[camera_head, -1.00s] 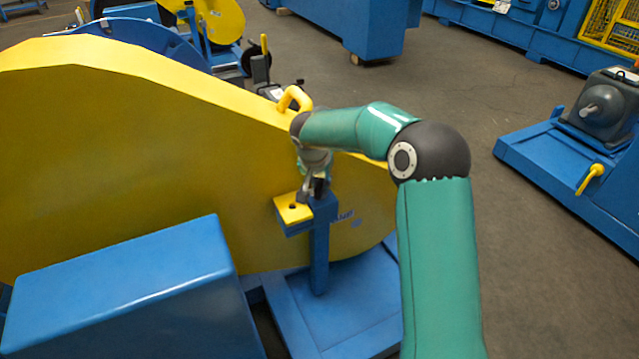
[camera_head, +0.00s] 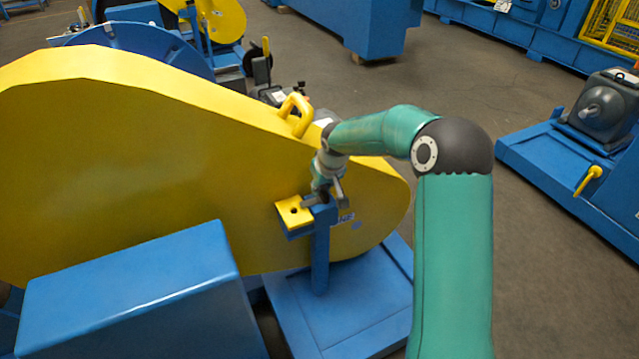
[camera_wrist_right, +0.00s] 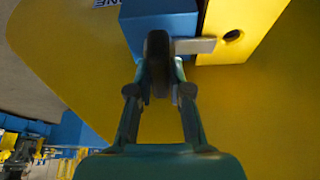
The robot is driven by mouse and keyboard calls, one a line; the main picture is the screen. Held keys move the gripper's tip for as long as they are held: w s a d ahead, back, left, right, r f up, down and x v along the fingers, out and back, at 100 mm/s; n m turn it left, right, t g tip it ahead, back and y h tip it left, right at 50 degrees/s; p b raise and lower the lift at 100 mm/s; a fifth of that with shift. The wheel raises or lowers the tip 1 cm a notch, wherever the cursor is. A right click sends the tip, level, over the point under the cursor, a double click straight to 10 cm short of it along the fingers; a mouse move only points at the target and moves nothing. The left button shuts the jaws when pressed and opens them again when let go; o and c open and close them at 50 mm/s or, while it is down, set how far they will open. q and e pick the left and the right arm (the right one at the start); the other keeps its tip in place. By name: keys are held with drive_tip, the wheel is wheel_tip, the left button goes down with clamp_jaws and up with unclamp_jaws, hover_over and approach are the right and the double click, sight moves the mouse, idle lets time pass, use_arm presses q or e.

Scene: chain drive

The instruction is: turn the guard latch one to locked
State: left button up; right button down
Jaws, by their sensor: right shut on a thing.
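The guard latch shows in the right wrist view as a dark rounded piece (camera_wrist_right: 157,62) with a flat grey bar (camera_wrist_right: 196,45) reaching sideways onto the yellow tab (camera_wrist_right: 232,36), next to the tab's hole. My right gripper (camera_wrist_right: 158,88) is shut on the dark piece of the latch. In the head view my right gripper (camera_head: 324,192) is at the top of the blue post (camera_head: 320,255), beside the yellow tab (camera_head: 294,211). There the latch is largely hidden by the gripper. My left gripper is not in view.
The large yellow guard (camera_head: 130,160) stands just behind the post, with a yellow handle (camera_head: 296,110) on its top edge. A blue box (camera_head: 140,295) stands in front at the left. A blue base (camera_head: 350,300) lies below. Open floor (camera_head: 530,270) is to the right.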

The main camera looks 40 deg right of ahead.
drive_tip(key=shift+w+a+r+n, duration=0.1)
drive_tip(key=shift+w+n, duration=0.15)
drive_tip(key=shift+n, duration=0.15)
drive_tip(key=c, duration=1.1)
unclamp_jaws()
drive_tip(key=shift+s, duration=0.1)
drive_tip(key=v, duration=1.1)
drive_tip(key=shift+s+r, duration=0.2)
drive_tip(key=shift+r, duration=0.1)
